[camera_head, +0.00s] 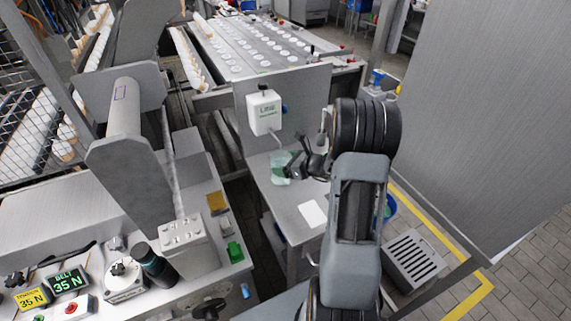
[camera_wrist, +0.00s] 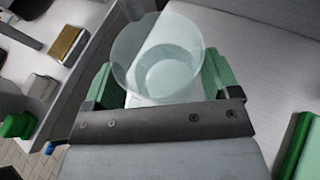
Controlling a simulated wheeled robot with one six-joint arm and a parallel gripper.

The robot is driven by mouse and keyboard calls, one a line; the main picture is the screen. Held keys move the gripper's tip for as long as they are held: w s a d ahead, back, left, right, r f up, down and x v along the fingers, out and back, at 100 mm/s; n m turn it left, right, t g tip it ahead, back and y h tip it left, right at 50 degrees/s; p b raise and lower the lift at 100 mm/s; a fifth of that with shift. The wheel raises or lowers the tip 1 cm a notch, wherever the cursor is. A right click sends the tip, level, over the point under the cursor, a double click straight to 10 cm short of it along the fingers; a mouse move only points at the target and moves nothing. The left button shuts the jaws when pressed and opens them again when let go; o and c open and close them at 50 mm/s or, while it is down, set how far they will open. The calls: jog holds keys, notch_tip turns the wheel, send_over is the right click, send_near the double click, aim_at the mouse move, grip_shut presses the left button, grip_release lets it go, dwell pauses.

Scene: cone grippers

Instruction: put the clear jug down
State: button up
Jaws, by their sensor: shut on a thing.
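The clear jug (camera_head: 281,167) is a see-through, faintly green vessel over the grey side table (camera_head: 285,205), below the white box. In the wrist view the jug (camera_wrist: 152,50) shows from above with its round mouth toward me, and it looks empty. My gripper (camera_head: 296,165) is shut on the jug. In the wrist view my gripper (camera_wrist: 160,80) has its green fingers on either side of it. The jug's base is close to the table, but I cannot tell if it touches.
A white box (camera_head: 264,112) with a spout is fixed to the panel behind the table. A white sheet (camera_head: 312,213) lies on the table's front part. The left bench holds a gold block (camera_head: 217,202) and a green block (camera_head: 235,251). A dark gap separates bench and table.

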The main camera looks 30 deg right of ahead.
jog(key=shift+f, duration=0.25)
jog(key=shift+f, duration=0.2)
jog(key=o, duration=0.9)
jog(key=shift+o, duration=0.2)
jog(key=shift+r, duration=0.1)
